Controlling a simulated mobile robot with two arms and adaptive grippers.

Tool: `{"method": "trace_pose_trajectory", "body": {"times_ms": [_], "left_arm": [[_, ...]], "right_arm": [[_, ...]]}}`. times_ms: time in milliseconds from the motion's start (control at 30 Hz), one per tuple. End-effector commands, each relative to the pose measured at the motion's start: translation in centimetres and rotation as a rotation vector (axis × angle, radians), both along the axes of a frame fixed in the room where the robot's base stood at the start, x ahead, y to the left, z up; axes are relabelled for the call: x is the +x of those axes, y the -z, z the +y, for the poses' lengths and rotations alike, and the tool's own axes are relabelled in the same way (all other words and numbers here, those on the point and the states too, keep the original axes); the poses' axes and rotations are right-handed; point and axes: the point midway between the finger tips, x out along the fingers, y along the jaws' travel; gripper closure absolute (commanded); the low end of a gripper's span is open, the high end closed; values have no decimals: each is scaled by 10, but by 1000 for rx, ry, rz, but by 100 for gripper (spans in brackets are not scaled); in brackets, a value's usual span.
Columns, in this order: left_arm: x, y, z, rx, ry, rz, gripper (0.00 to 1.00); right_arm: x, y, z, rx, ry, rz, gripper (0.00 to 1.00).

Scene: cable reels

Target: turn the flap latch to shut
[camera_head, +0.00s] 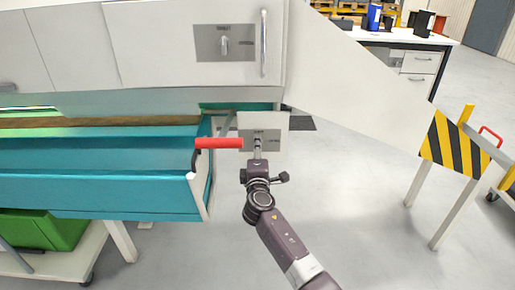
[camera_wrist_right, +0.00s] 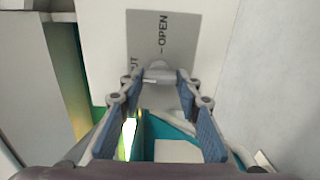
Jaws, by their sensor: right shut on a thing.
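The flap latch (camera_wrist_right: 158,74) is a small pale metal handle on a grey plate (camera_wrist_right: 148,38) in the right wrist view. OPEN and part of a second word, ending in UT, are printed on the plate. In the head view the plate (camera_head: 272,133) sits on a pale panel under the white cabinet. My right gripper (camera_head: 257,158) reaches up to it from below. In the right wrist view its two fingers (camera_wrist_right: 158,88) are shut on the latch. The fingers partly hide the handle, so its exact angle is hard to tell. My left gripper is not in view.
A red-handled lever (camera_head: 219,143) is close left of my right gripper, by the teal trough (camera_head: 110,170). A second latch plate (camera_head: 224,43) and a vertical bar handle (camera_head: 264,43) are above. A striped barrier (camera_head: 455,145) stands right. The floor between is clear.

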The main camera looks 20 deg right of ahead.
Motion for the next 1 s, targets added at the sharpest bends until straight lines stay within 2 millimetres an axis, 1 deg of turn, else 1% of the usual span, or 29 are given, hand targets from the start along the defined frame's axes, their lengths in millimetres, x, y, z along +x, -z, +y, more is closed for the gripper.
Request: {"method": "trace_pose_trajectory", "body": {"times_ms": [200,233,400,667,767,867,1000], "left_arm": [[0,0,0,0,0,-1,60],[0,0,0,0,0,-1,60],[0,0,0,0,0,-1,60],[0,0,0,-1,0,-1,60],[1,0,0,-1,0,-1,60],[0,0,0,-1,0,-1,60],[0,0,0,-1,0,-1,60]], "right_arm": [[0,1,1,-4,-2,1,93],[0,1,1,-4,-2,1,68],[0,1,1,-3,-2,1,51],[0,1,0,-1,-1,0,51],[-4,1,2,-1,-1,0,51],[-14,1,4,-1,-1,1,51],[-36,2,11,1,-2,2,51]]}}
